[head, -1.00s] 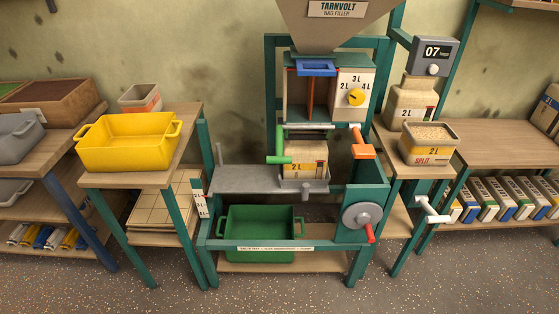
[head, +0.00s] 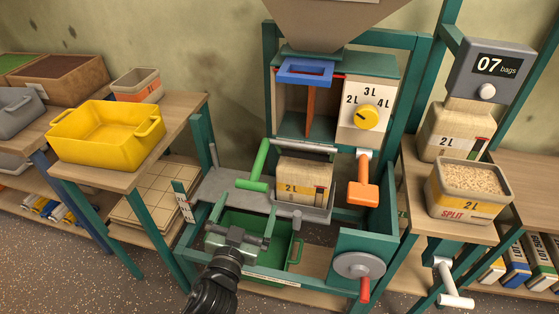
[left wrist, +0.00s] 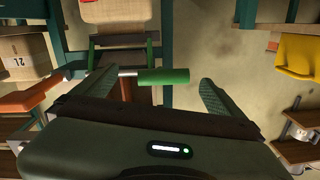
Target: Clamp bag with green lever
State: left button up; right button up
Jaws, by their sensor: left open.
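The beige bag (head: 303,180) marked 2 L stands upright on the grey shelf under the filler, just right of the lever. My left gripper (head: 245,219) is open and empty, in front of and below the lever. In the left wrist view the green lever (left wrist: 164,76) lies crosswise between the spread fingers of my left gripper (left wrist: 157,84), apart from both. My right gripper is out of view.
An orange handle (head: 363,182) is right of the bag. A grey wheel with a red knob (head: 360,266) stands lower right. A green bin (head: 257,228) is below the shelf. A yellow tub (head: 108,135) stands on the left table, a tray of grain (head: 472,185) on the right.

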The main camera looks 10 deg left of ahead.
aim_at(250, 186)
pick_arm(q)
jog(key=shift+w+r, duration=0.15)
jog(key=shift+r, duration=0.65)
jog(key=shift+w+a+r, duration=0.1)
jog(key=shift+w+r, duration=0.05)
jog(key=shift+w, duration=0.05)
jog(key=w, duration=0.4)
jog(key=shift+w+a, duration=0.15)
jog(key=shift+a, duration=0.05)
jog(key=w, duration=0.5)
jog(key=shift+w, duration=0.9)
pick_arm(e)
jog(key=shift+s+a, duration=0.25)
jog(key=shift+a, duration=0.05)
